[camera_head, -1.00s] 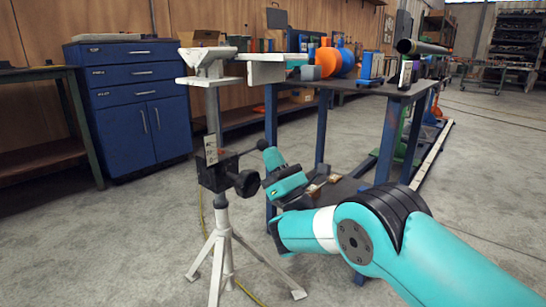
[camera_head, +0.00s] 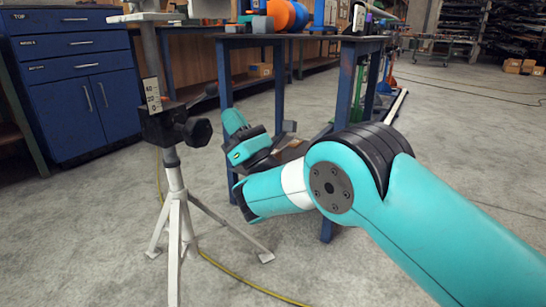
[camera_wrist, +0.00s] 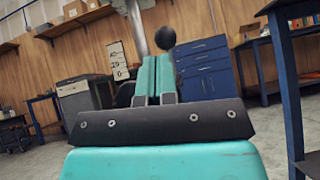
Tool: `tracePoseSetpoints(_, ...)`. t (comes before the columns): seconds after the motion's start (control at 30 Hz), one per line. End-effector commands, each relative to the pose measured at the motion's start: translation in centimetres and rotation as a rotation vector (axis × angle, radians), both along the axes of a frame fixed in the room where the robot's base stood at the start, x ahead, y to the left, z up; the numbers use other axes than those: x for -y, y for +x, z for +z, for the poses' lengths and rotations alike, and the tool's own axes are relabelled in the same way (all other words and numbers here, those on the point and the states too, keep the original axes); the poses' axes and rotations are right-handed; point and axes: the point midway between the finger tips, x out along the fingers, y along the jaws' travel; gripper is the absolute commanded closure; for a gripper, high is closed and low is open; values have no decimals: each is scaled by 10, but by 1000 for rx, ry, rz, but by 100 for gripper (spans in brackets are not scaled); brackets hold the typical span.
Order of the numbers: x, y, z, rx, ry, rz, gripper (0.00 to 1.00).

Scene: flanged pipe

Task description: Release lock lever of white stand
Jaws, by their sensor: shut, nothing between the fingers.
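The white stand (camera_head: 176,185) is upright on its tripod legs at the left of the head view. A black clamp block (camera_head: 160,127) with a dark knob (camera_head: 198,132) surrounds its post. The lock lever (camera_head: 211,90) angles up to the right from the clamp and ends in a black ball, also seen in the wrist view (camera_wrist: 165,38). My gripper (camera_head: 231,113) is just right of and below the ball, apart from it in the head view. In the wrist view its teal fingers (camera_wrist: 153,70) are together and empty, partly hiding the clamp; the ball shows just beyond and above their tips.
A blue-legged workbench (camera_head: 226,80) stands behind my gripper, with its near leg close to my arm. A blue cabinet (camera_head: 75,100) is behind the stand. A yellow cable (camera_head: 235,283) lies on the floor by the tripod. Open floor lies in front.

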Motion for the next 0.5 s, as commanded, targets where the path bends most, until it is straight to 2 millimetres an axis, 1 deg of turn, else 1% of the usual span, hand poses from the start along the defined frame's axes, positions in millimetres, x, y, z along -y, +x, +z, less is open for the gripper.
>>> tracePoseSetpoints(0.03,4,-2,-9,1,0,-1,100)
tracePoseSetpoints(0.2,15,-10,-13,-1,0,-1,100)
tracePoseSetpoints(0.5,54,-33,-17,-2,-2,-2,100)
